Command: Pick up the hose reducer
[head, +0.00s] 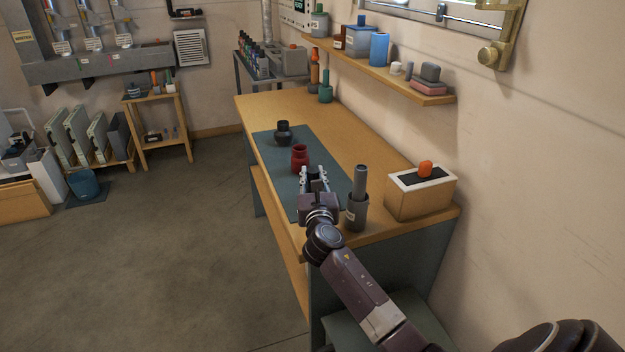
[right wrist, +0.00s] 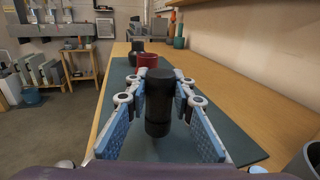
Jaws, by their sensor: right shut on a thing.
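My right gripper (head: 315,174) is over the near part of the dark mat on the workbench. In the right wrist view, a black stepped cylinder (right wrist: 158,108), which looks like a hose reducer, stands upright between the blue-padded fingers (right wrist: 160,88). The gripper is shut on it. In the head view the fingers mostly hide this piece. I cannot tell whether it touches the mat. A dark red flared fitting (head: 299,160) stands on the mat just beyond the gripper. A black stepped fitting (head: 283,134) stands farther back. My left gripper is out of view.
A grey cup (head: 357,213) with a grey tube stands right of the gripper, close to my arm. A wooden box (head: 420,195) with an orange item on top is at the bench's right end. A wall shelf (head: 380,70) runs above the bench. The mat's right side (head: 338,185) is bare.

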